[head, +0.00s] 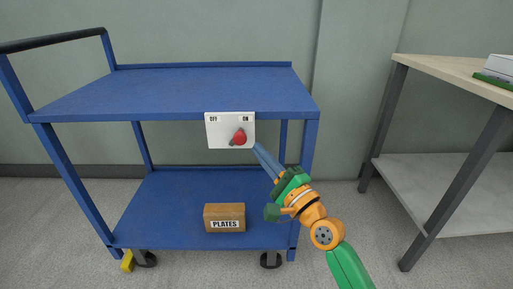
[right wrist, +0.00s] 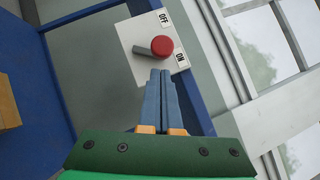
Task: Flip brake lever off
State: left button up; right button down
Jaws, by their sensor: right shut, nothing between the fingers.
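The brake lever has a red knob (head: 239,137) on a short grey stem and sits on a white panel (head: 215,131) at the front edge of the blue cart. The panel is marked OFF on the left and ON on the right. The knob leans toward the ON side. In the right wrist view the red knob (right wrist: 162,46) and grey stem show in front of the panel (right wrist: 130,33). My right gripper (head: 257,149) is shut and empty, its blue fingertips just right of and below the knob. I cannot tell whether they touch it. My left gripper is not in view.
The blue cart (head: 200,92) has a lower shelf holding a cardboard box (head: 224,218) labelled PLATES. A yellow piece (head: 127,261) shows by its left front wheel. A table (head: 455,75) with grey legs stands at the right. Floor shows between cart and table.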

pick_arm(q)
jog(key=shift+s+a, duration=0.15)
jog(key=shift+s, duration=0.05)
pick_arm(e)
jog(key=shift+w+a+r, duration=0.1)
jog(key=shift+a+r, duration=0.25)
jog(key=shift+a, duration=0.25)
